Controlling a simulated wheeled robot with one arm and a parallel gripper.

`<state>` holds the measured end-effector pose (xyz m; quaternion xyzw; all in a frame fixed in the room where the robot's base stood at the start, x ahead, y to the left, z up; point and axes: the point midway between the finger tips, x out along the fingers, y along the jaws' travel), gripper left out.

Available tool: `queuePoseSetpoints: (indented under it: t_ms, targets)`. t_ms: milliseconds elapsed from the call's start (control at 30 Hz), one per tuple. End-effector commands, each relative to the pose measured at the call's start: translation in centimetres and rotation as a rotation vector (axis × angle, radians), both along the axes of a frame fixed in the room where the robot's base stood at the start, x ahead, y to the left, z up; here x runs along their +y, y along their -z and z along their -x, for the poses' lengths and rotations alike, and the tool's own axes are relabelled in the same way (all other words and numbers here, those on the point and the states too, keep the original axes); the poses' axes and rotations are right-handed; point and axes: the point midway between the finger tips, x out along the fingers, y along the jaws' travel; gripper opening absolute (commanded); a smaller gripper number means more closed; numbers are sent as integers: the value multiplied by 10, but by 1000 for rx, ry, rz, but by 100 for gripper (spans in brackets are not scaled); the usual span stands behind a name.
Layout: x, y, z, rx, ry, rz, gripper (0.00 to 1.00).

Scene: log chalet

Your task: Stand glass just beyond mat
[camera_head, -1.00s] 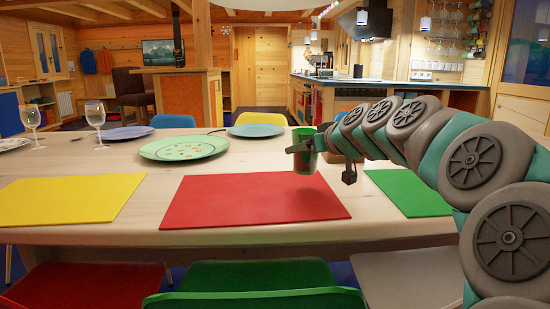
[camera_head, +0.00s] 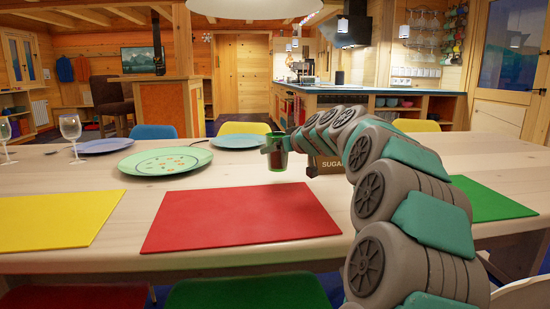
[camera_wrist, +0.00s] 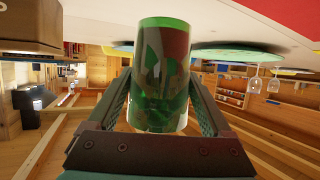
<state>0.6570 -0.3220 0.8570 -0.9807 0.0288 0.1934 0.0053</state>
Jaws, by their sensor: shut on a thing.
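My gripper (camera_head: 274,148) is shut on a green see-through glass (camera_head: 278,158). In the head view the glass appears upright, past the far edge of the red mat (camera_head: 241,215). I cannot tell clearly whether its base touches the table. In the wrist view the glass (camera_wrist: 158,75) stands between the two fingers of my gripper (camera_wrist: 163,105). A yellow mat (camera_head: 55,221) lies left of the red one, and a green mat (camera_head: 487,200) lies to the right, partly hidden by my arm.
A brown sugar box (camera_head: 328,163) stands close right of the glass, partly hidden by my arm. A green-rimmed plate (camera_head: 165,161) lies to the left, with a blue plate (camera_head: 238,141) behind. Stemmed glasses (camera_head: 70,128) stand far left. Bare table (camera_head: 225,176) shows beyond the red mat.

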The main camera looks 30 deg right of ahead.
Motion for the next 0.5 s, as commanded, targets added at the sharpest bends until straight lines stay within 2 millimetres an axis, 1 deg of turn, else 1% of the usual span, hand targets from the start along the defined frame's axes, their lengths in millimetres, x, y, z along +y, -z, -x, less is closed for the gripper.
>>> queuePoseSetpoints:
  t_ms: [33, 100, 233, 300, 433, 500]
  targets:
    - [-4, 2, -9, 3, 0, -1, 0]
    - [-8, 4, -19, 4, -1, -2, 0]
    - [-14, 4, -33, 2, 0, -2, 0]
    - [-16, 6, -38, 4, -1, -3, 0]
    - [-17, 7, -42, 3, -2, -3, 0]
    - [-17, 13, -43, 2, -2, -5, 0]
